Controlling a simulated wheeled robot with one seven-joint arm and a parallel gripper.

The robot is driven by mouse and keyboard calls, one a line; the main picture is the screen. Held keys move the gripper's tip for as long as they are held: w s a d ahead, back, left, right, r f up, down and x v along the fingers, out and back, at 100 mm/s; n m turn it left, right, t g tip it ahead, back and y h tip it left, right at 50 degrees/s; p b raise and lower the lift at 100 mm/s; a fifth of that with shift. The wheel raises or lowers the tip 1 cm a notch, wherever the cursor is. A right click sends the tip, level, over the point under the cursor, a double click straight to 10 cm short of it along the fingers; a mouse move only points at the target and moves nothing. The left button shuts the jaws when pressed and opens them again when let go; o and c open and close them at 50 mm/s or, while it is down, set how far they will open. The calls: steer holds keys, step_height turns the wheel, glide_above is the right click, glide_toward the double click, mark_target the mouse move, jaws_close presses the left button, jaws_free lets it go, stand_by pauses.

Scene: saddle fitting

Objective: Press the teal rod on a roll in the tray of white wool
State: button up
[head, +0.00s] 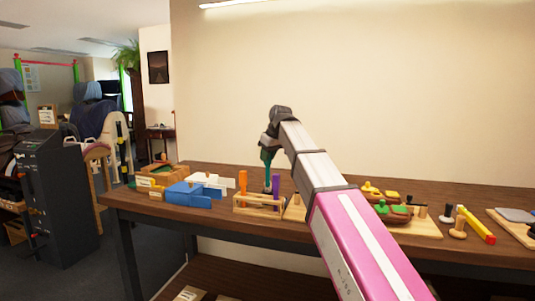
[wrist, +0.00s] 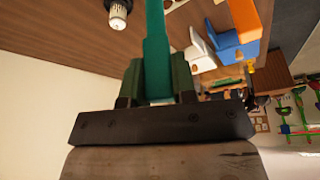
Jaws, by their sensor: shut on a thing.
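My gripper (head: 267,152) is above the work table and shut on the teal rod (wrist: 156,45). In the wrist view the rod runs between the two dark green fingers, and its far end is cut off by the top edge. In the head view the rod hangs below my gripper, behind the wooden rack. A white tray (head: 212,180) stands to the left of my gripper, behind a blue tray (head: 187,196). It seems to be the white wool tray, but its contents are too small to make out. My gripper is apart from it.
A wooden rack (head: 258,205) holds an orange rod (head: 243,182) and a purple rod (head: 276,186). A wooden tray with green inside (head: 160,172) is at the far left. Several coloured pieces, wooden pegs and a yellow bar (head: 475,225) lie to the right of my arm.

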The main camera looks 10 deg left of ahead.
mark_target(269, 172)
steer(key=shift+w+d+f, duration=0.15)
steer(key=shift+d+f, duration=0.05)
steer(key=shift+f, duration=0.05)
steer(key=shift+d+f, duration=0.1)
steer(key=shift+f, duration=3.3)
stand_by(0.7)
